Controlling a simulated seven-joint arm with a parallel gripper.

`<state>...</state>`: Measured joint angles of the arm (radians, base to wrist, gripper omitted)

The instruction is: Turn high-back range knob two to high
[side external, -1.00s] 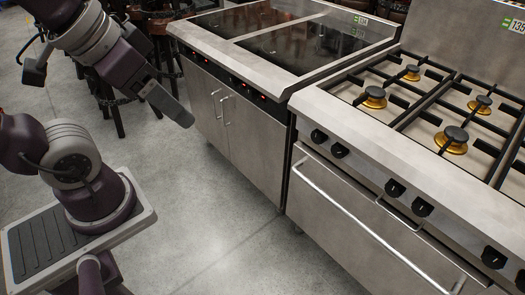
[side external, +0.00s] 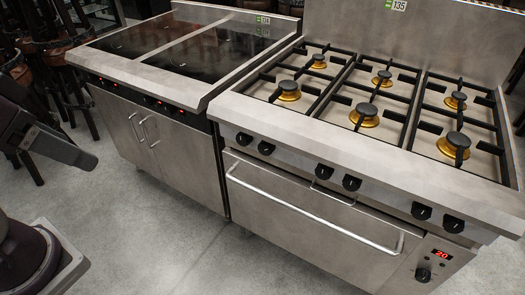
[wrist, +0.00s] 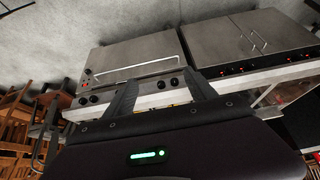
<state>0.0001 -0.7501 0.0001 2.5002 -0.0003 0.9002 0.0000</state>
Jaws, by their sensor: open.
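The high-back range (side external: 330,150) stands at the right in the side view, with a row of black knobs along its front. The second knob from the left (side external: 266,148) sits close beside the first knob (side external: 244,138). Its pointer direction is too small to read. My gripper (side external: 90,160) is at the left edge of the side view, in front of the neighbouring unit, well apart from the range. In the wrist view my gripper (wrist: 160,76) shows two spread fingers with nothing between them. The range (wrist: 135,60) appears upside down beyond them, its knobs small.
A flat-topped cooktop cabinet (side external: 160,135) adjoins the range on the left. The oven handle (side external: 310,210) sticks out below the knobs. A lower oven knob (side external: 423,275) is beside a red display (side external: 441,254). Open grey floor (side external: 180,250) lies in front.

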